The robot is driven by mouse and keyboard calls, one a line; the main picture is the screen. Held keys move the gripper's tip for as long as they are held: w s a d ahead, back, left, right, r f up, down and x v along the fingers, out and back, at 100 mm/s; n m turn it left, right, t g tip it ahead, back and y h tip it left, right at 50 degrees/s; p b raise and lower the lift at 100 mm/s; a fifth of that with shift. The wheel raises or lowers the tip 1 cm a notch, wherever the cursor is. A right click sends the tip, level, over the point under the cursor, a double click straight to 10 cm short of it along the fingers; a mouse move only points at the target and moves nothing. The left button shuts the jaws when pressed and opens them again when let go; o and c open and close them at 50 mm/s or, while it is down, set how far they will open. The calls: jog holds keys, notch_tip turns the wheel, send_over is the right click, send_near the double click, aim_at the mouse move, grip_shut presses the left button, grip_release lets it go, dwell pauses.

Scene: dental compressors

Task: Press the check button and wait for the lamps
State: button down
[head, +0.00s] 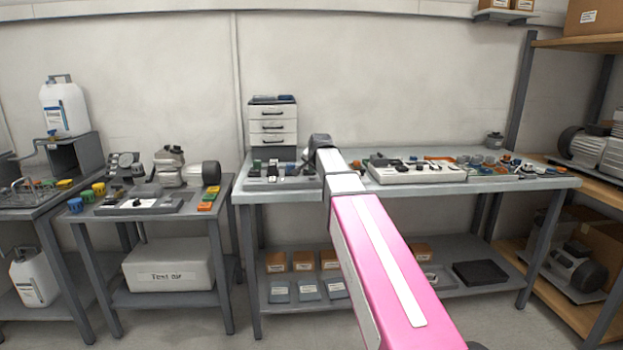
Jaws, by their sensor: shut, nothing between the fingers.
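My pink and white arm reaches from the bottom right up to the middle bench. Its dark end joint is over the left part of that bench, and my gripper is hidden behind it. I cannot make out the check button or its lamps for certain. A small compressor (172,166) stands on the left-centre table (225,187), behind a grey tray with a white plate (138,204). Green, yellow and orange blocks (208,200) lie in a row at that table's right edge; I cannot tell if they are lamps.
The middle bench (400,187) holds a drawer unit (272,125), a white tray of parts (415,176) and several loose coloured parts. A white "Test air" box (168,266) sits on a lower shelf. A wooden rack (585,190) with compressors stands at the right.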

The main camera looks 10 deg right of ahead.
aim_at(313, 177)
dwell(0.4)
jog(key=shift+f, duration=0.4)
jog(key=shift+f, duration=0.45)
dwell(0.8)
jog(key=shift+r, duration=0.85)
jog(key=shift+r, duration=0.15)
jog(key=shift+r, duration=2.4)
